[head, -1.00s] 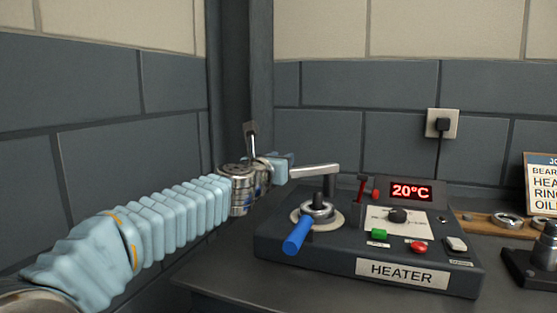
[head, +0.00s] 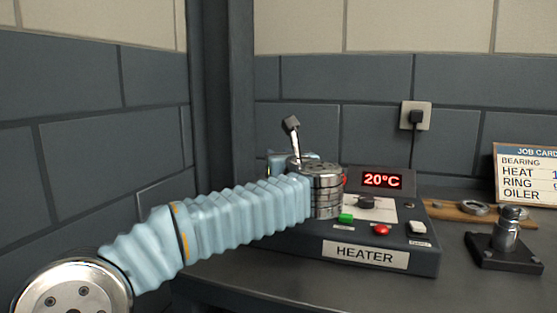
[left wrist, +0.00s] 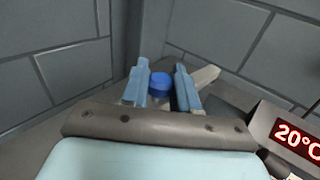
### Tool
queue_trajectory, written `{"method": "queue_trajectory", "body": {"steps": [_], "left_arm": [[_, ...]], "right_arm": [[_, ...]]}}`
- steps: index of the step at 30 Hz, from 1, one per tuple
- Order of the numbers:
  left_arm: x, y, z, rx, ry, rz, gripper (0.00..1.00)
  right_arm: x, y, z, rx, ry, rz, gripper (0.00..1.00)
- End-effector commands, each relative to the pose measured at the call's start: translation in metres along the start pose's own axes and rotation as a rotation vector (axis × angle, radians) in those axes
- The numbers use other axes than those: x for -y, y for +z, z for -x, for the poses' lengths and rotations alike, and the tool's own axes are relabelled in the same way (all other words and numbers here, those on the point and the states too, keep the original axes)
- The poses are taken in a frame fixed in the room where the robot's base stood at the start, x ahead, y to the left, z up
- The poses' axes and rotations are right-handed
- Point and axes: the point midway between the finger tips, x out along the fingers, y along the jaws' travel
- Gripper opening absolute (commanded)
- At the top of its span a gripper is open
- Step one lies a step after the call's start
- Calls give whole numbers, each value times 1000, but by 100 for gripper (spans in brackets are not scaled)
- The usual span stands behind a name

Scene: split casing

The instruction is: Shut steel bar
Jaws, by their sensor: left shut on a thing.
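My left arm crosses the head view from the lower left, and its wrist stands in front of the heater (head: 300,240). The blue fingertips of my left gripper (head: 281,158) show partly behind that wrist. In the left wrist view, my left gripper (left wrist: 161,84) is shut on a short blue grip (left wrist: 160,78) between its fingers. The pale steel bar (left wrist: 207,75) shows just beyond the right finger there. My right gripper is not in view.
The heater display (head: 382,181) reads 20°C. Green (head: 346,218) and red (head: 381,230) buttons are on its front. A dark block with a metal part (head: 507,240) and a job card (head: 527,172) stand at right. Walls meet close behind my arm.

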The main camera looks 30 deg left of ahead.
Motion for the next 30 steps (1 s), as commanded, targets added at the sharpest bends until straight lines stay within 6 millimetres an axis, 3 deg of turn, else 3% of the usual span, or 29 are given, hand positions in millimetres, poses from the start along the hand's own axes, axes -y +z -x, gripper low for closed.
{"method": "queue_trajectory", "body": {"steps": [19, 20, 24, 30], "left_arm": [[0, 8, 0, 13, 45, 7, 0], [1, 8, 0, 13, 45, 7, 32], [1, 6, 0, 11, 45, 5, 53], [0, 4, 0, 7, 47, 3, 53]], "right_arm": [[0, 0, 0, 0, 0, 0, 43], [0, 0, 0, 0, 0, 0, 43], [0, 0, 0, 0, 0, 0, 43], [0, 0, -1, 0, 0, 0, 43]]}}
